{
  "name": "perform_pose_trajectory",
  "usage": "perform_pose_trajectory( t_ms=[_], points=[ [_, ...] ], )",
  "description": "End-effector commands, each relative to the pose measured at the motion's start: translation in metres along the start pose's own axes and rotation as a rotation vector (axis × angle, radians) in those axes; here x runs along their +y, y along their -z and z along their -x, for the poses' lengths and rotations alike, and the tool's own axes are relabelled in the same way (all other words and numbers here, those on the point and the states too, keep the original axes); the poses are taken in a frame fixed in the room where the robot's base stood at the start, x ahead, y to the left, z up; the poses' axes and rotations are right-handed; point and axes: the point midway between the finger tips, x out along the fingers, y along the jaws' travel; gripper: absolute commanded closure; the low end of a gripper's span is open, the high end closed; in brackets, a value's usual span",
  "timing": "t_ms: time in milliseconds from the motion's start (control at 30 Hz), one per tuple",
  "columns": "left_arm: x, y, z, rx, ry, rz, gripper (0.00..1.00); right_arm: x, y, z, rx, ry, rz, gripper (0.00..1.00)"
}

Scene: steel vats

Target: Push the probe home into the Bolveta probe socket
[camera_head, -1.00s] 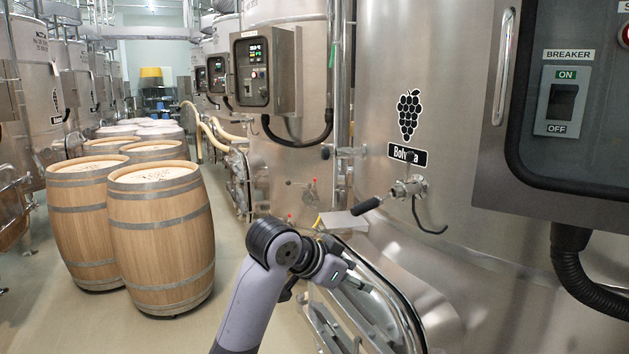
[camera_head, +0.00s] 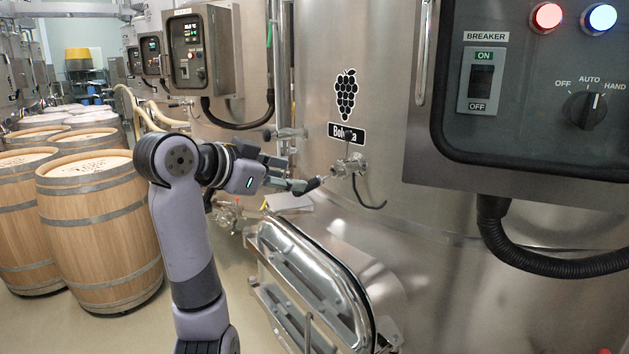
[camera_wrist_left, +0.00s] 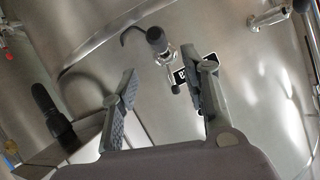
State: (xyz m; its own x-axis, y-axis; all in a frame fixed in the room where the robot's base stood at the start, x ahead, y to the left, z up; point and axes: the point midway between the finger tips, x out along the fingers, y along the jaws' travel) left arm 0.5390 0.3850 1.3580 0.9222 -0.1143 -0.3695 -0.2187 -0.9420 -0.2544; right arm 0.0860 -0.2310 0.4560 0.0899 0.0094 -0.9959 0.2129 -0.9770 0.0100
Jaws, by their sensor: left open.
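The probe's black handle (camera_head: 313,183) sticks out from the metal socket (camera_head: 349,166) on the steel vat, below the grape emblem and the partly covered Bolveta label (camera_head: 346,133). A thin rod joins handle and socket; how deep it sits I cannot tell. My left gripper (camera_head: 297,176) is open and empty, just left of the handle, its fingers pointing towards it. In the left wrist view the black handle end (camera_wrist_left: 156,36) shows end-on, beyond and between the open fingers (camera_wrist_left: 164,75), with no contact visible. My right gripper is not in view.
A control box (camera_head: 540,100) with breaker and selector knob juts out at the right, a black conduit (camera_head: 510,255) below it. An oval hatch (camera_head: 325,280) lies below the socket, a small grey shelf (camera_head: 290,203) above it. Wooden barrels (camera_head: 100,230) stand at the left.

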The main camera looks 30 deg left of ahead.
Motion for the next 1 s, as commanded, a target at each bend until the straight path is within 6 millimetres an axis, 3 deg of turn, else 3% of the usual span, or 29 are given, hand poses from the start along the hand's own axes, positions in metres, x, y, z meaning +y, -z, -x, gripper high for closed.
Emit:
perform_pose_trajectory(
  t_ms=[300,500,700,1000],
  points=[
    [0.000,0.002,-0.063,-0.004,-0.004,0.002,0.58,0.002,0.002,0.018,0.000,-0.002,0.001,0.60],
    [0.000,0.001,-0.090,-0.003,-0.002,0.002,0.58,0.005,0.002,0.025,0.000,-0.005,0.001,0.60],
    [0.000,0.000,-0.102,-0.002,0.001,-0.001,0.58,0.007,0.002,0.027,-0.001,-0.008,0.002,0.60],
    [0.000,-0.001,-0.102,-0.002,0.002,-0.001,0.60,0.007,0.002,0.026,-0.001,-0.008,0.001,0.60]
  ],
)
